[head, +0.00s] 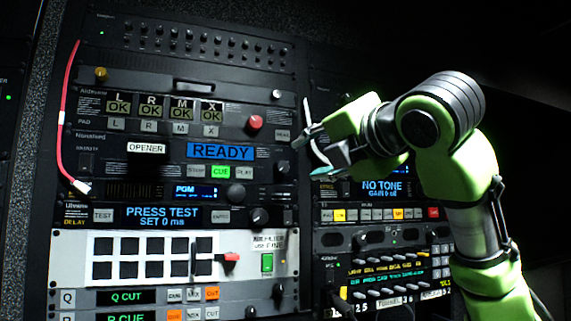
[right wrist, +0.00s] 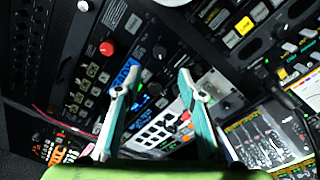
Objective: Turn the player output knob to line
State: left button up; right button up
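The player panel has a white OPENER label (head: 146,148), a blue READY screen (head: 221,151) and a lit green CUE button (head: 220,171). A dark knob (head: 282,168) is at the panel's right end. I cannot read its label or its setting, so I cannot tell for sure that it is the output knob. My right gripper (head: 308,157) is open and empty, in front of the rack just right of this knob. In the right wrist view its two fingers (right wrist: 158,80) are spread, with the rack beyond them. My left gripper is not in view.
A red button (head: 255,122) sticks out above the READY screen. A red cable (head: 64,120) hangs at the left. Below are a PRESS TEST unit (head: 160,217) and a white switcher panel (head: 120,282) with a red-handled lever (head: 231,257). A NO TONE unit (head: 383,189) is behind my right arm.

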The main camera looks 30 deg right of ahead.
aim_at(284, 167)
jog(key=w+p, duration=0.1)
jog(key=w, duration=0.3)
jog(key=w+d+p, duration=0.1)
jog(key=w+p, duration=0.1)
jog(key=w, duration=0.2)
jog(key=w+d+p, duration=0.1)
jog(key=w+p, duration=0.1)
jog(key=w, duration=0.1)
jog(key=shift+w+d, duration=0.1)
jog(key=shift+w, duration=0.3)
grip_shut()
